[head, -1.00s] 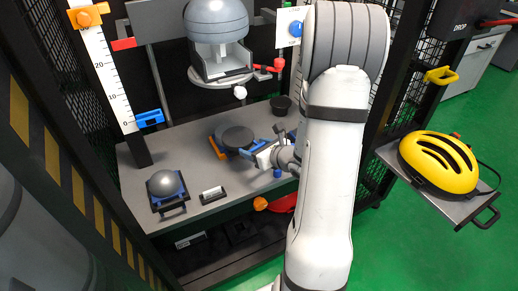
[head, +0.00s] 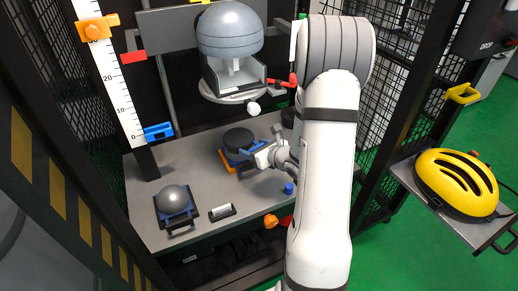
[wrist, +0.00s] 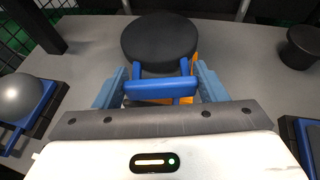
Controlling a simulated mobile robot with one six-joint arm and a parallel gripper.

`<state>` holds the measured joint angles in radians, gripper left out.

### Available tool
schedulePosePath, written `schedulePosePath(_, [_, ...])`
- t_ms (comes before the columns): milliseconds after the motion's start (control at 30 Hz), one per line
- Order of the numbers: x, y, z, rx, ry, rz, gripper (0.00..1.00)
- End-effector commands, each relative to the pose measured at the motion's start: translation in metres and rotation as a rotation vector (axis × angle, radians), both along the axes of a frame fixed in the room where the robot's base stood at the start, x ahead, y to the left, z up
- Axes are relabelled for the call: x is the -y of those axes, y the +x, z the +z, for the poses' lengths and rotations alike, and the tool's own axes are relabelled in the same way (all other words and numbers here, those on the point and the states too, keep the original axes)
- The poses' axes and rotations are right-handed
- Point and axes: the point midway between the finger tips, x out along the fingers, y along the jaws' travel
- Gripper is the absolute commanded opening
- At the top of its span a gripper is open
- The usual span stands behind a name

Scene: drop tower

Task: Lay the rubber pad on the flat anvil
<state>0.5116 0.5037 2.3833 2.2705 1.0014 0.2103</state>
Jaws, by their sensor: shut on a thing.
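The rubber pad (head: 238,138) is a thick dark disc with a blue handle. In the wrist view the pad (wrist: 160,38) lies just ahead of my gripper (wrist: 160,88), whose pale blue fingers are shut on the handle's two sides. My gripper (head: 256,156) reaches in from the right in the head view. The pad is over the flat anvil's place on the bench. The anvil is hidden under it, and an orange part (head: 226,162) shows below. I cannot tell whether the pad touches the anvil.
A grey dome anvil (head: 173,198) stands at the bench's left, near a small roller-like item (head: 222,212). A headform (head: 229,30) on its carriage hangs above the pad. A dark cup (wrist: 300,46) stands to the right. A yellow helmet (head: 455,182) lies on a side shelf.

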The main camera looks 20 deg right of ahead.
Motion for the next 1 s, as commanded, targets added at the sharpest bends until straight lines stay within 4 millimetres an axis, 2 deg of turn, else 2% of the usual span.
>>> schedulePosePath(133, [0.001,0.006,0.001,0.002,0.000,-0.002,0.31])
schedulePosePath(300, [0.003,0.005,-0.017,0.002,0.000,-0.007,0.31])
schedulePosePath(500, [0.005,0.004,-0.025,0.003,0.000,-0.013,0.31])
schedulePosePath(1000, [0.007,0.004,-0.026,0.003,0.000,-0.015,0.31])
